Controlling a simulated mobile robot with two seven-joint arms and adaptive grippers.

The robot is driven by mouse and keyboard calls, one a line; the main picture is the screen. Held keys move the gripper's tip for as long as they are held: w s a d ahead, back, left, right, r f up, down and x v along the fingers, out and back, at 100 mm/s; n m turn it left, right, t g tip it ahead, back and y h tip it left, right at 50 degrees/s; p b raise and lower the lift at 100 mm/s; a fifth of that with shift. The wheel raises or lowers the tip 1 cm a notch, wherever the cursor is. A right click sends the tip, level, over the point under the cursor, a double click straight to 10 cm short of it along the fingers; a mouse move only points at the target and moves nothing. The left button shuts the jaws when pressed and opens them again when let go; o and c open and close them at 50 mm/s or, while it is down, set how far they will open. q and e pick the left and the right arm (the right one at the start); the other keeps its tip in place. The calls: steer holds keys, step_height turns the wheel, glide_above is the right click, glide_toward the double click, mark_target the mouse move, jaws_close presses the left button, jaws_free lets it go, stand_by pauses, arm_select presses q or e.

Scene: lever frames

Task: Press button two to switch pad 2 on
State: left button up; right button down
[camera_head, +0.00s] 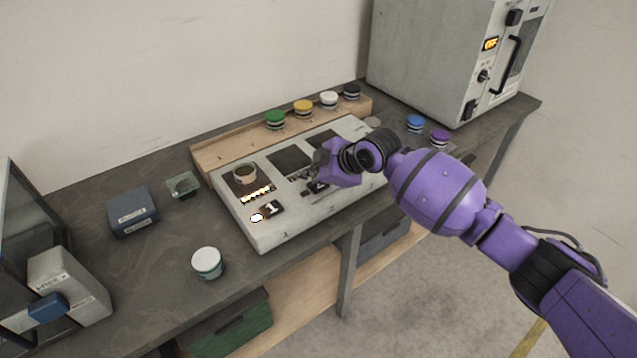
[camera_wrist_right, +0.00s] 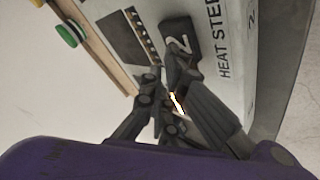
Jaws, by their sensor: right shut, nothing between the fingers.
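A pale sloped panel (camera_head: 262,234) on the bench carries dark square pads in a row. Pad 1, at the left, has a small round jar on it, an orange-lit strip (camera_head: 257,194) and a white-lit button (camera_head: 257,217) beside tile 1 (camera_head: 271,209). The right wrist view shows pad 2 (camera_wrist_right: 122,40), its strip of small dark lamps and the black tile 2 (camera_wrist_right: 180,40). My right gripper (camera_head: 312,178) is shut and empty, low over that section. Button two is hidden by the fingers; a bright glint shows between them, its source unclear. Contact cannot be told.
Green (camera_head: 275,118), yellow (camera_head: 303,107), white and black lidded jars stand on the wooden ledge behind. Blue and purple jars stand right, near a large grey oven (camera_head: 430,60). A white-lidded jar (camera_head: 207,262) stands front left, a blue box (camera_head: 132,212) further left.

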mark_target(312, 187)
arm_select(q)
steer(key=shift+s+f, duration=0.1)
steer(key=shift+f, duration=0.05)
arm_select(e)
steer(key=shift+f, duration=0.25)
steer(key=shift+r, duration=0.1)
stand_by(0.3)
arm_select(q)
steer(key=shift+w+r, duration=0.4)
steer(key=shift+r, duration=0.2)
arm_select(e)
steer(key=shift+r, duration=0.6)
arm_select(q)
steer(key=shift+t, duration=0.5)
steer(key=w+r+p, duration=0.1)
steer(key=r, duration=0.1)
steer(key=w+r+p, duration=0.1)
steer(key=w+r, duration=0.1)
steer(key=shift+p, duration=0.35)
arm_select(e)
step_height(312, 187, up, 6)
